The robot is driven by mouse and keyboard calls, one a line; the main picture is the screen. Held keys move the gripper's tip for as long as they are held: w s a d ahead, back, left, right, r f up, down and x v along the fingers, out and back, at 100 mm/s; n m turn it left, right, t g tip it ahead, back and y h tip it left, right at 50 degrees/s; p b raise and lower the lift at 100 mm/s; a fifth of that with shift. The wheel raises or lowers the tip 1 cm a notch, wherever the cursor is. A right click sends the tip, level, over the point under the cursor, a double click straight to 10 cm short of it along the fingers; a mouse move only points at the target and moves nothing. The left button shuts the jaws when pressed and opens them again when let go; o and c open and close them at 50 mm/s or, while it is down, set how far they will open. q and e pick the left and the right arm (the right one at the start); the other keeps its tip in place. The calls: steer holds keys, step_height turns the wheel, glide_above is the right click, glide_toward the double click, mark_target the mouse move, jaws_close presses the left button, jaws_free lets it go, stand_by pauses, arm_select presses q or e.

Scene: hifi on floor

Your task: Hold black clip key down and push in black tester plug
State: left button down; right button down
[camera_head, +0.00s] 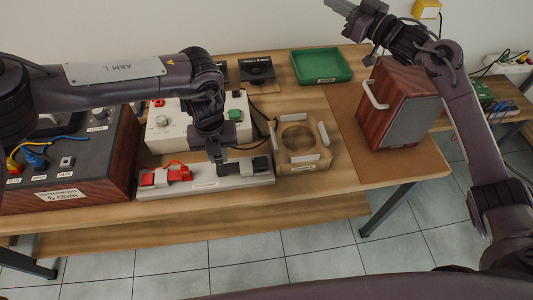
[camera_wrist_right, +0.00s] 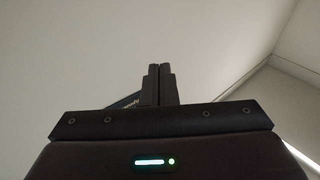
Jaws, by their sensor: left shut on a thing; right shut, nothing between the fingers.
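A pale terminal strip (camera_head: 207,182) lies near the front edge of the table. It carries a red clip (camera_head: 165,175) on the left and a black clip (camera_head: 246,167) on the right. My left gripper (camera_head: 218,158) points down at the left end of the black clip, shut on a small dark piece that looks like the black tester plug. The fingers largely hide it, and I cannot tell whether it touches the clip. My right gripper (camera_head: 345,8) is raised at the top right, far from the strip. In the right wrist view its fingers (camera_wrist_right: 160,85) are together and empty.
A white box (camera_head: 180,130) with knobs stands behind the strip. A dark box marked 6 ohm (camera_head: 72,175) is at left. A wooden fixture (camera_head: 300,145), a green tray (camera_head: 321,65) and a wooden speaker (camera_head: 397,105) stand to the right. A thin black cable (camera_head: 262,130) runs behind the clip.

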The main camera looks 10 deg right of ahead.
steer(key=s+a+f+n+g, duration=0.6)
steer(key=s+a+f+g, duration=0.25)
steer(key=a+f, duration=0.35)
steer(key=s+f+n+g+h, duration=0.3)
steer(key=s+f+g, duration=0.3)
steer(key=s, duration=0.3)
steer(key=shift+s+f, duration=0.35)
steer(key=shift+f, duration=0.55)
steer(key=shift+g, duration=0.25)
glide_above(256, 162)
steer(key=d, duration=0.3)
step_height(256, 162, down, 7)
steer(key=shift+s+a, duration=0.1)
step_height(256, 162, down, 3)
steer(key=shift+f, duration=0.55)
